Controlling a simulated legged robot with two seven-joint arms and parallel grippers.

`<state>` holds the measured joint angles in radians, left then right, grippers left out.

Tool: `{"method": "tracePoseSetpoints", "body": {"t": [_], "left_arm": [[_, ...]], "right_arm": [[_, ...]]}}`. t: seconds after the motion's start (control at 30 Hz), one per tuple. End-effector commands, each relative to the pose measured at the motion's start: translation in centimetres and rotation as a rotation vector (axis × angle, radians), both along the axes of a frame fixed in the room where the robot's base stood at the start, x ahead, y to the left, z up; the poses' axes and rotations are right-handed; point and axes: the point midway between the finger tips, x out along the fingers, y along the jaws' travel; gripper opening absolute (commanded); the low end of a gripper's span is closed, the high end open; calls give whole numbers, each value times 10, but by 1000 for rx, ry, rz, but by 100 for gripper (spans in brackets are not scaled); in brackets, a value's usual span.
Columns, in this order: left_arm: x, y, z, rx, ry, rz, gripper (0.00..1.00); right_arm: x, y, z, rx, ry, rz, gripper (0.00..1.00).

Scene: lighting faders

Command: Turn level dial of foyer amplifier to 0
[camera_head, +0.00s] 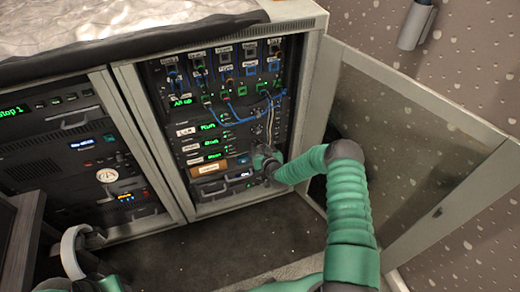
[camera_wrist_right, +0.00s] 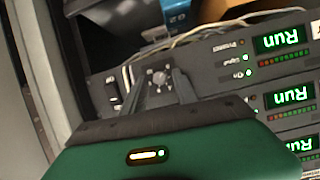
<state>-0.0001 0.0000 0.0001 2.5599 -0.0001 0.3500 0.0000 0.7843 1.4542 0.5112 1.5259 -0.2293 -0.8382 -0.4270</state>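The fingers of my right gripper (camera_wrist_right: 160,82) are apart, one on each side of this dial; firm contact does not show. In the head view my right gripper (camera_head: 266,163) is at the right edge of the lower amplifiers in the open rack and hides what is behind it. Several amplifiers with green displays (camera_head: 209,126) are stacked there. Their labels are too small to read, so I cannot tell which is the foyer one. My left gripper does not show.
The cabinet's glass door (camera_head: 410,150) stands open at the right. Blue cables (camera_head: 240,122) hang above the amplifiers, and pale cables (camera_wrist_right: 215,27) run close to the dial. A second rack bay (camera_head: 75,150) is at the left. Dark floor (camera_head: 240,245) lies in front.

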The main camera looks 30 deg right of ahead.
Motion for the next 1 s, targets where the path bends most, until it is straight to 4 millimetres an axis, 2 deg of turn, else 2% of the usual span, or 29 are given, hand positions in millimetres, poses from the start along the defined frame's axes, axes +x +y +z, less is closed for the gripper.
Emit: {"method": "tracePoseSetpoints", "body": {"t": [0.03, 0.23, 0.47, 0.67, 0.9, 0.93, 1.0], "left_arm": [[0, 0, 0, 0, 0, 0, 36], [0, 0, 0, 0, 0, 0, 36], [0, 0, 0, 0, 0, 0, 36], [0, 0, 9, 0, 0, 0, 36], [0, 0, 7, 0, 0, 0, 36], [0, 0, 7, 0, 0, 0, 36], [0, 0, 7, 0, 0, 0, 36]], "right_arm": [[0, 0, 0, 0, 0, 0, 27], [0, -1, -1, 1, 0, 0, 1], [0, -1, -1, -1, 1, 0, 0], [1, 2, 0, -68, 18, 3, 0], [0, 0, -2, -75, 19, -1, 0], [0, 0, -2, -75, 19, -1, 21], [0, 0, -2, -75, 19, -1, 30]]}}
